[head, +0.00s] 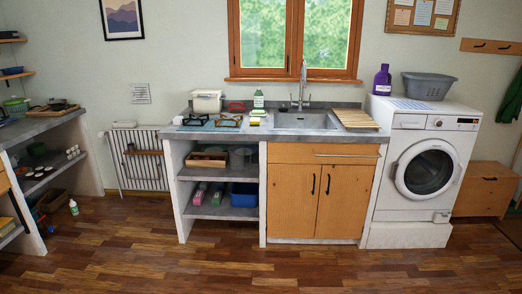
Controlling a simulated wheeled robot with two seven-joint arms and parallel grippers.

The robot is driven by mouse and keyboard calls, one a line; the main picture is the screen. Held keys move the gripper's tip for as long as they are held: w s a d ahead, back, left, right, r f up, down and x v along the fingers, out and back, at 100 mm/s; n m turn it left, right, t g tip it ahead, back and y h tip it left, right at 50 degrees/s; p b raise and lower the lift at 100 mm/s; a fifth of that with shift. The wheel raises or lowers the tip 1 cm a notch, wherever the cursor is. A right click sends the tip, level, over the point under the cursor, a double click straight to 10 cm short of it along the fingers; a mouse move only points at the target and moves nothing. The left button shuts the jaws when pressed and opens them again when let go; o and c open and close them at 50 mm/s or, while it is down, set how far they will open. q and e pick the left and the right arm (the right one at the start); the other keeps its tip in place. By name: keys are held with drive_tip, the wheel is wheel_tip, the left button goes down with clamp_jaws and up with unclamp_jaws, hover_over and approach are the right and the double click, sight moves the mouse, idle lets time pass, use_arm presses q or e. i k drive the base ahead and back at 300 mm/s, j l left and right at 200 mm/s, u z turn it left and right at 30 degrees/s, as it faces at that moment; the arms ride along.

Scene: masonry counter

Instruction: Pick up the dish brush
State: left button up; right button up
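I cannot make out a dish brush for certain; the small things on the counter are too small to tell apart. The sink counter (352,136) stands ahead, across the floor, with a grey sink (302,121) set in its top. Left of the sink are a white bottle with a green label (258,100), a small yellow-green item (257,113) that looks like a sponge, and a red item (236,106). Neither of my grippers shows in the head view.
A wooden drying rack (355,118) lies right of the sink. A white bin (207,101) and dark frames (229,121) stand left. A washing machine (421,165) is at right, a shelved counter (45,120) at left. The wooden floor (290,268) in front is clear.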

sight(235, 109)
drive_tip(key=i, duration=1.45)
drive_tip(key=i+u, duration=0.25)
drive_tip(key=i, duration=0.2)
drive_tip(key=i+l+u, duration=0.3)
drive_tip(key=i, duration=0.15)
drive_tip(key=i+l+u, duration=0.25)
drive_tip(key=i, duration=0.15)
drive_tip(key=j, duration=0.1)
